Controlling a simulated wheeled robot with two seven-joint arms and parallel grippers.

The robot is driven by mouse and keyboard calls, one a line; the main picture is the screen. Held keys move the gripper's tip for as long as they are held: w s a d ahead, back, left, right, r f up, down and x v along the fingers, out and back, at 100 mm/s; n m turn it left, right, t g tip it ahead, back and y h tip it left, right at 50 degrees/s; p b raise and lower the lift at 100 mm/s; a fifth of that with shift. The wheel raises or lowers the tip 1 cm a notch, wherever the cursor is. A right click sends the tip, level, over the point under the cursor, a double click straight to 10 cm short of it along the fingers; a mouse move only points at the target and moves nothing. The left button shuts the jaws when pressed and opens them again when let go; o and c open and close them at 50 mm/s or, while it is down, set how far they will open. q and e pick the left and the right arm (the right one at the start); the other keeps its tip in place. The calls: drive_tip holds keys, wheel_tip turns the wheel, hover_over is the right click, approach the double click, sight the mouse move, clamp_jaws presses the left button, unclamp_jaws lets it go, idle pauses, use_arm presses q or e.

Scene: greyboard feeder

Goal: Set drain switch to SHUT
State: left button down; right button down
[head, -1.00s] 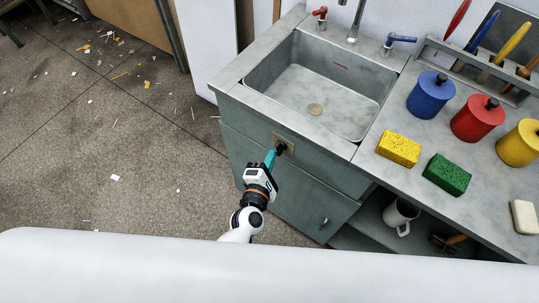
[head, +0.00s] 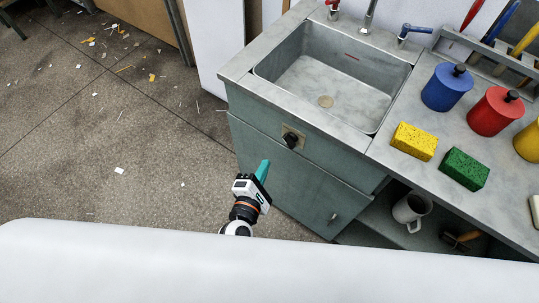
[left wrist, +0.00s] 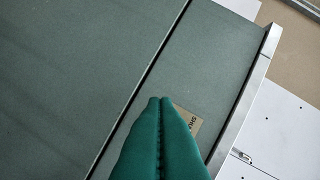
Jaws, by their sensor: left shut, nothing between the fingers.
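The drain switch is a black knob (head: 291,140) on a small tan plate (head: 287,131), set in the green front panel below the sink (head: 325,98). Which setting the knob points to is too small to tell. My left gripper (head: 264,166) has teal fingers, shut and empty, a little below and left of the knob and apart from it. In the left wrist view the shut fingers (left wrist: 160,105) partly cover the plate (left wrist: 187,121), where only a few letters show, and the knob is hidden. My right gripper is not in view.
A cabinet door with a small handle (head: 333,218) is below the switch. A yellow sponge (head: 414,141), a green sponge (head: 465,169) and paint pots stand on the counter at right. A white mug (head: 411,210) sits on the shelf below. Floor at left is open, with scraps.

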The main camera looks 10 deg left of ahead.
use_arm(q)
drive_tip(key=shift+v, duration=1.55)
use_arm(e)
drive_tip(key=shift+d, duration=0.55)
use_arm(q)
drive_tip(key=shift+a, duration=0.15)
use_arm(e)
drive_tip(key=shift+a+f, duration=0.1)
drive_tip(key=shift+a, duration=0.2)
